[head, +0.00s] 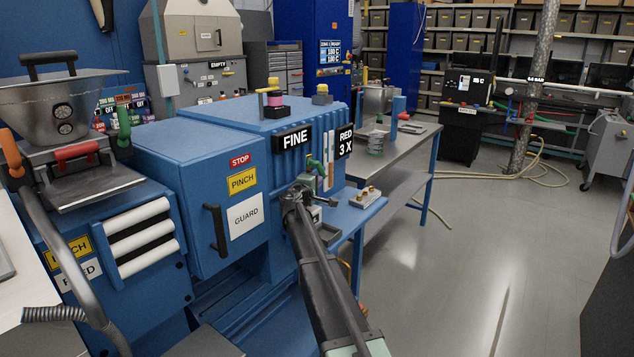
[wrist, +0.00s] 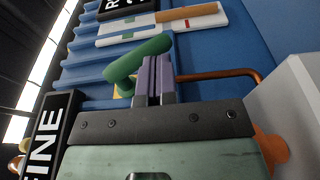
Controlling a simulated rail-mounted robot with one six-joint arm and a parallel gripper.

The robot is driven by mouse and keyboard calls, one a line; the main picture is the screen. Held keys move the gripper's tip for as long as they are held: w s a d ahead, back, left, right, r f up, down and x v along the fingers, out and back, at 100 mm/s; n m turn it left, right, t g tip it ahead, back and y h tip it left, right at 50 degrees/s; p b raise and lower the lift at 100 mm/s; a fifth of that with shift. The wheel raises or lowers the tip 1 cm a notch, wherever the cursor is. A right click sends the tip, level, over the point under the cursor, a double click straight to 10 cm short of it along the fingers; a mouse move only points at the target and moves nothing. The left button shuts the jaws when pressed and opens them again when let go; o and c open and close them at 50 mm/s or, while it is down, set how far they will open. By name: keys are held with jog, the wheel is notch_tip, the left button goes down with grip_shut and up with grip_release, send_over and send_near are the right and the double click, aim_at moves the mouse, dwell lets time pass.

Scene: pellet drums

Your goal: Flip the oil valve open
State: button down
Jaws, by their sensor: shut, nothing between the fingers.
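The oil valve shows as a green lever handle (head: 313,161) on the side of the blue machine, just below the FINE sign. In the wrist view the green handle (wrist: 140,60) lies tilted beside a copper pipe (wrist: 220,76). My gripper (wrist: 155,68) is shut and empty, its two grey-purple fingers pressed together. The fingertips are right at the handle and overlap its lower edge in the picture. I cannot tell whether they touch it. In the head view my wrist is just below the handle and hides part of the valve body.
White gauge strips (wrist: 165,24) are on the ribbed blue wall beside the handle. The FINE sign (head: 293,139) and the RED 3 X sign (head: 345,142) stick out nearby. A blue shelf (head: 360,210) with a small fitting stands at the right. The floor (head: 480,250) to the right is clear.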

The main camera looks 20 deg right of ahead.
jog(key=v, duration=1)
jog(key=shift+s, duration=0.1)
jog(key=d+f+n+t+y+b, duration=0.1)
jog(key=d, duration=0.1)
jog(key=d+f+n+t+y+b, duration=0.1)
jog(key=d+f+n+y, duration=0.1)
jog(key=d+f+n+y+b, duration=0.1)
jog(key=d+f+n+b, duration=0.1)
jog(key=shift+s+d+t, duration=0.25)
jog(key=shift+t, duration=0.15)
jog(key=d+n+t+y+b, duration=0.1)
jog(key=s+d+f+n+t+y+b, duration=0.1)
jog(key=y, duration=0.1)
jog(key=shift+f+n, duration=0.2)
jog(key=shift+n, duration=0.2)
jog(key=s+d+r+n+t+y+b, duration=0.2)
jog(key=s+n+t+y, duration=0.2)
jog(key=s+n+y, duration=0.1)
jog(key=shift+s+d+r+n+t+y+b, duration=0.2)
jog(key=shift+s+d+n+t+y+b, duration=0.15)
jog(key=shift+n+y, duration=0.5)
jog(key=shift+w, duration=0.15)
